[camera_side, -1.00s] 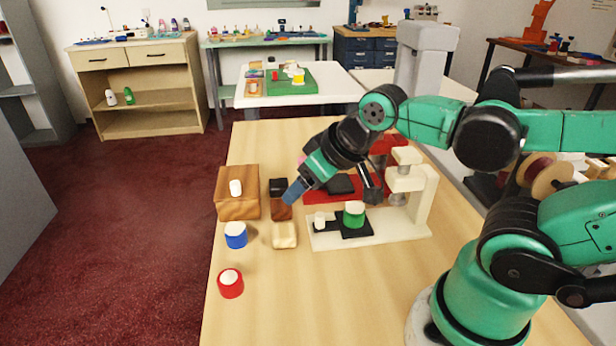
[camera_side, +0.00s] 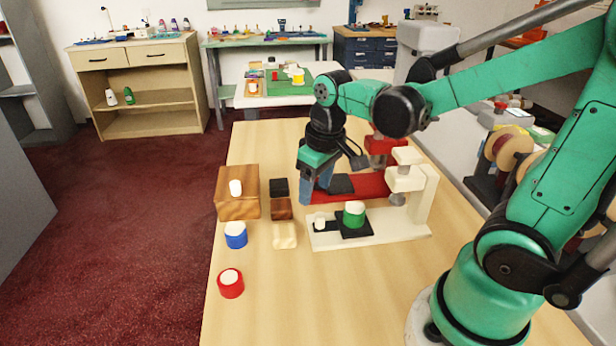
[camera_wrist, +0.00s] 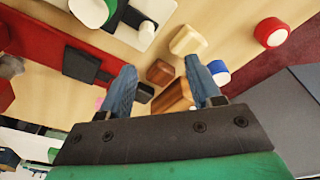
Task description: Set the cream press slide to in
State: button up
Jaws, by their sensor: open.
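The cream press (camera_side: 425,215) stands on the table; its base also shows in the wrist view (camera_wrist: 118,33). Its black slide (camera_side: 352,229) lies left of the press head, with a white knob (camera_side: 320,222) at the left end. A green cylinder with a white top (camera_side: 354,216) stands on the slide; part of it shows in the wrist view (camera_wrist: 92,10). My gripper (camera_side: 313,190) is open and empty, pointing down beside the red press's left end, behind the cream press. Its blue fingers (camera_wrist: 160,68) are apart. Whether they touch the red press cannot be told.
The red press (camera_side: 370,187) with a black slide (camera_side: 340,184) stands behind. Black (camera_side: 279,187), brown (camera_side: 281,208) and cream (camera_side: 284,235) blocks lie left, beside a wooden box (camera_side: 230,207). Blue (camera_side: 236,240) and red (camera_side: 230,288) cylinders stand nearer. The front table is clear.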

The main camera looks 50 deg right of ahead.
aim_at(321, 215)
jog(key=d+f+g, duration=0.2)
jog(key=shift+w+f, duration=0.15)
jog(key=shift+f, duration=2.8)
jog(key=shift+a, duration=0.1)
grip_shut()
